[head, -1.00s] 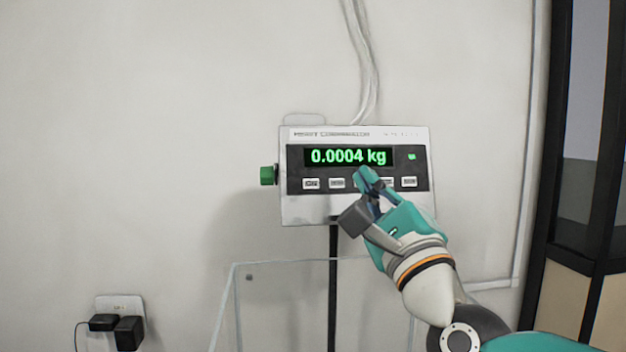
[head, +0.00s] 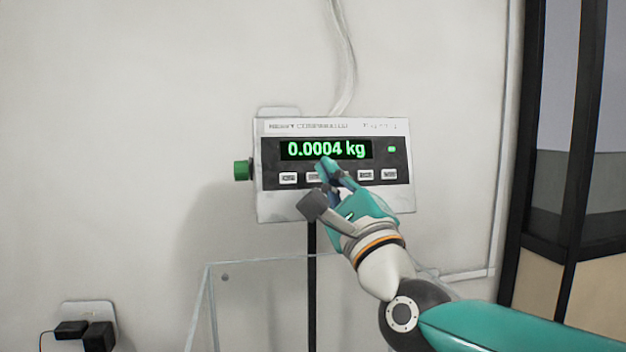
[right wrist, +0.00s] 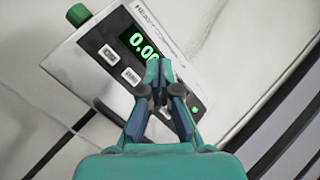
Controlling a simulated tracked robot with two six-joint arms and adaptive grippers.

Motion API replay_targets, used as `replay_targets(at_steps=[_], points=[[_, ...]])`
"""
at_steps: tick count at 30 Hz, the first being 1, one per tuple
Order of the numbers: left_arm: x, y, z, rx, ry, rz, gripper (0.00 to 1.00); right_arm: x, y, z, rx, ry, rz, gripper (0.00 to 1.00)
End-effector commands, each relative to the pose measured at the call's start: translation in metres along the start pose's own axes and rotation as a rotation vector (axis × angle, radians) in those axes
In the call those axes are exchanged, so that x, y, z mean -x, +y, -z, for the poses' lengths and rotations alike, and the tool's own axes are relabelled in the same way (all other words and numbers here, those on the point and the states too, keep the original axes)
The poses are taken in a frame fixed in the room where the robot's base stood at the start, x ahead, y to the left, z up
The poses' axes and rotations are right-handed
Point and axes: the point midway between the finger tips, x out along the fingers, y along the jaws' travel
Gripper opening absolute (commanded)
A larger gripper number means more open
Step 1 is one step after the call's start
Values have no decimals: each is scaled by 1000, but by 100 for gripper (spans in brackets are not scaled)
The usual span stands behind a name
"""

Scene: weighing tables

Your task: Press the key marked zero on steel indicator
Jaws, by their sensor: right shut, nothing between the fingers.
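The steel indicator (head: 285,208) hangs on a dark post before the wall. Its green display (head: 326,149) reads 0.0004 kg. A row of pale keys runs below it, with the leftmost key (head: 288,178) and the two right keys (head: 377,174) in clear view; the key labels are too small to read. My right gripper (head: 326,168) is shut and empty, its tips in front of the middle of the key row, hiding a key there. In the right wrist view the fingertips (right wrist: 158,70) overlap the display edge; whether they touch the panel cannot be told. My left gripper is out of view.
A green knob (head: 241,170) sticks out of the indicator's left side. A clear-walled box (head: 208,300) stands below. A wall socket with black plugs (head: 85,330) is at lower left, and a dark-framed door or cabinet (head: 545,245) is at right. The wall left of the indicator is free.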

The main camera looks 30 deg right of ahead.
Motion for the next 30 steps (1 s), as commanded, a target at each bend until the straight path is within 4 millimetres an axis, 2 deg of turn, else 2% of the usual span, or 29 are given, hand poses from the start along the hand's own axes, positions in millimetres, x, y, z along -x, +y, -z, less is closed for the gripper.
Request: replay_targets(at_steps=[7,15,30], points=[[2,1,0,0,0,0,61,-24,18,19,2,3,-2,0],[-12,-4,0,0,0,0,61,-39,30,31,0,2,0,0],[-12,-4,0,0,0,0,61,-42,31,32,1,1,0,0]])
